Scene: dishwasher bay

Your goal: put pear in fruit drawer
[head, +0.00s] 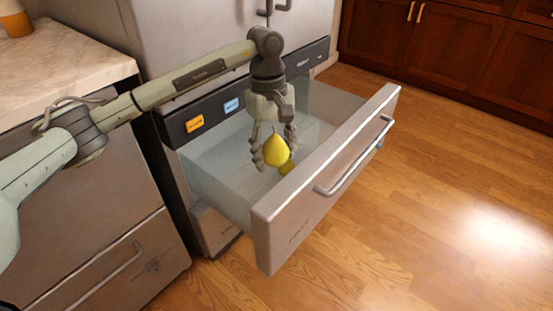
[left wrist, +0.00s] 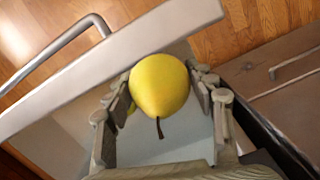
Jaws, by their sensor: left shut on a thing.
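A yellow pear (head: 275,151) is held between the fingers of my left gripper (head: 274,157), which points down over the open drawer (head: 325,183). The pear also shows large in the left wrist view (left wrist: 159,86), with its dark stem toward the palm and a finger on each side. The drawer is pulled out of the steel appliance, with clear side walls and a pale floor. I cannot tell the pear's exact height above that floor. Another yellow thing (head: 287,167) shows just below the pear, partly hidden; I cannot tell what it is. My right gripper is not in view.
The drawer front has a bar handle (head: 355,160). Orange (head: 195,123) and blue (head: 231,106) labels sit on the dark strip above the drawer. A marble counter (head: 60,62) over steel drawers stands at left. The wooden floor (head: 440,190) at right is clear.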

